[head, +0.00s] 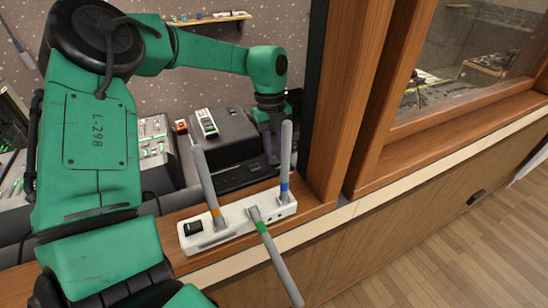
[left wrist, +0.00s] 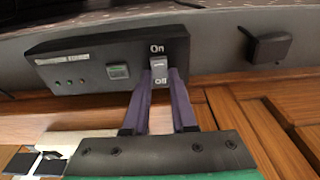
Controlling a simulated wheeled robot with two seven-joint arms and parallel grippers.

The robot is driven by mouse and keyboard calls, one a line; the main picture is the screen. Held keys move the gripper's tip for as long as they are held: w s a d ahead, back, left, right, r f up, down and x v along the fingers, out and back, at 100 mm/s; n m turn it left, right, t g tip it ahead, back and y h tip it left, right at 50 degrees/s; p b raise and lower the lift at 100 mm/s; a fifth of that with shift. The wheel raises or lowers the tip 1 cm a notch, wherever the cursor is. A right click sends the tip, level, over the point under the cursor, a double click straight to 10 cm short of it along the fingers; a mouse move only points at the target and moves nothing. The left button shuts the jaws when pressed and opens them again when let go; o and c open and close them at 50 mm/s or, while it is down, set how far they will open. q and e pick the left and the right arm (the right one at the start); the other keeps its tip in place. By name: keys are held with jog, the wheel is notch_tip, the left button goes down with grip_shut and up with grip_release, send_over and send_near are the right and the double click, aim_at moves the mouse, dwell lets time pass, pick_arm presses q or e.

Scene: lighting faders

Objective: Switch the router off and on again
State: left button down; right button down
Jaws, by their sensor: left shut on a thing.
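A white router (head: 236,226) with three grey antennas, banded orange, green and blue, sits on the wooden ledge. A black rocker (head: 193,228) is at its left end. My left gripper (head: 271,153) is behind the router, at a low black box (head: 235,179). In the left wrist view this black box (left wrist: 95,62) carries a small grey switch (left wrist: 159,66) marked On above and Off below. The purple fingers of my left gripper (left wrist: 160,80) are shut on this switch, one on each side. I cannot tell which way the switch is set. My right gripper is not in view.
A larger dark box (head: 225,135) with a small meter (head: 206,123) on it stands behind. A wooden window frame (head: 350,100) rises close to the right of my left gripper. Another black fitting (left wrist: 267,46) is right of the switch.

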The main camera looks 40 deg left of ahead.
pick_arm(q)
jog(key=c, duration=0.7)
grip_release()
jog(key=shift+r, duration=0.1)
jog(key=shift+w+r, duration=0.1)
jog(key=shift+r, duration=0.25)
jog(key=r, duration=0.4)
jog(key=a+r+b, duration=0.1)
jog(key=r, duration=0.8)
jog(key=shift+w+a+r+b, duration=0.25)
jog(key=shift+w+a+b, duration=0.1)
jog(key=shift+b, duration=0.05)
jog(key=shift+r, duration=0.1)
